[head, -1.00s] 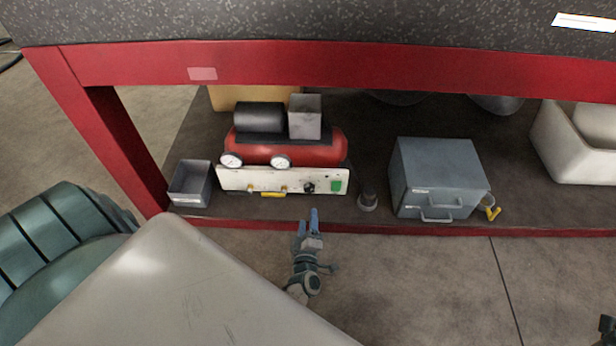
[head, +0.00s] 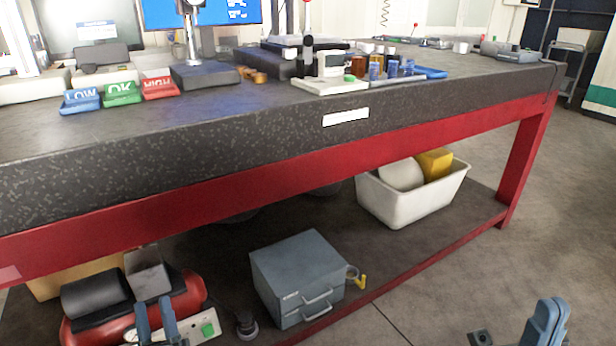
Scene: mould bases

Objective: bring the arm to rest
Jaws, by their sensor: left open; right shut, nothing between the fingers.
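My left gripper (head: 156,318) is at the lower left of the head view, with its two blue fingers pointing up and apart. It is open with nothing between the fingers. It appears in front of the red compressor (head: 192,296) and hides part of it; I cannot tell the gap. My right gripper (head: 546,325) is at the bottom right, over the bare floor. Its blue fingers are together and hold nothing. Both arms are mostly cut off by the bottom edge of the picture.
A granite-topped bench (head: 250,146) with a red frame (head: 270,170) spans the view. Its lower shelf holds a grey drawer box (head: 300,270) and a white bin (head: 405,208). LOW, OK and HIGH trays (head: 122,96) stand on top. The floor (head: 560,220) at right is clear.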

